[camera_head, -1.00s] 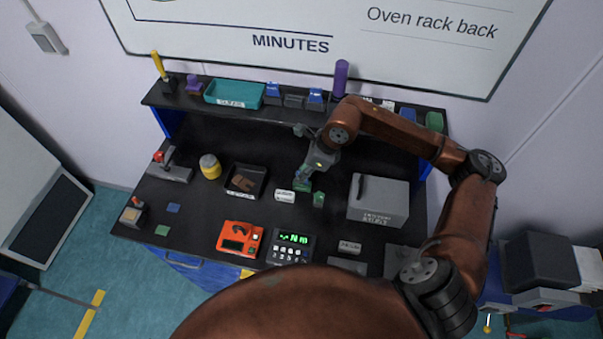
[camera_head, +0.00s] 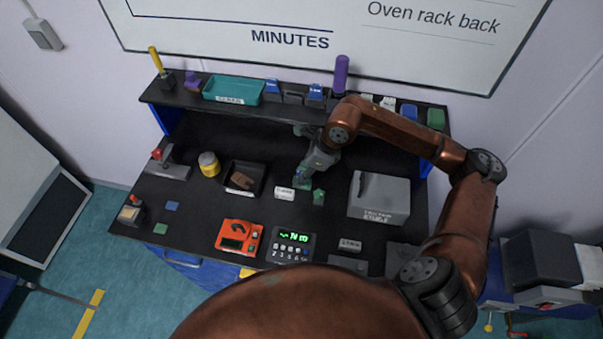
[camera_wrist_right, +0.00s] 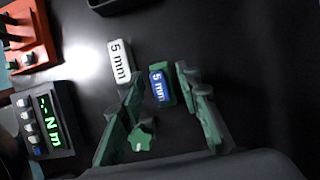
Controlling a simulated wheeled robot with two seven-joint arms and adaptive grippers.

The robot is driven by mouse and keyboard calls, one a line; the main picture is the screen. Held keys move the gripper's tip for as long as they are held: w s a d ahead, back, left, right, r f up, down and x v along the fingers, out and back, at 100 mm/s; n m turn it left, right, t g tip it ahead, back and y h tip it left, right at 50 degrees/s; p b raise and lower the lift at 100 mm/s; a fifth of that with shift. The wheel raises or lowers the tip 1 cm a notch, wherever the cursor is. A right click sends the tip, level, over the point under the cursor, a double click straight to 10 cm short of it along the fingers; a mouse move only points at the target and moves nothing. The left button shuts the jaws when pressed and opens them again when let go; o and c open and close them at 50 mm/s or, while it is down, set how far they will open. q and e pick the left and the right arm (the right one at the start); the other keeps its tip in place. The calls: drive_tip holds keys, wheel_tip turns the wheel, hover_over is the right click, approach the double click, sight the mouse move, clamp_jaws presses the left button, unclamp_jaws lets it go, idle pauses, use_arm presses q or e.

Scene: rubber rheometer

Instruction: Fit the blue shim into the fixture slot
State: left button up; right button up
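A small blue-faced block marked "5 mm" (camera_wrist_right: 159,86), with green at its edges, lies between my right gripper's fingers in the wrist view; it looks like the blue shim. My right gripper (camera_wrist_right: 160,80) is open around it, with dark gaps beside the block. In the head view the right gripper (camera_head: 305,180) points down at the middle of the bench, hiding most of the block. A white "5 mm" label (camera_wrist_right: 120,62) stands left of it, and a green knob-like piece (camera_wrist_right: 143,136) lies nearer the palm. I cannot make out the fixture slot. My left gripper is out of view.
A grey box (camera_head: 378,202) stands right of the gripper. A black tray (camera_head: 244,180) lies left. A orange-red device (camera_head: 239,237) and a meter with green digits (camera_head: 291,246) are in front. A raised shelf (camera_head: 185,94) with a teal tray (camera_head: 233,89) runs behind.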

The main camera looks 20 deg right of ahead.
drive_tip(key=shift+r, duration=0.1)
drive_tip(key=v, duration=1.1)
drive_tip(key=shift+d+r, duration=0.15)
drive_tip(key=shift+r, duration=0.25)
drive_tip(key=shift+s, duration=0.1)
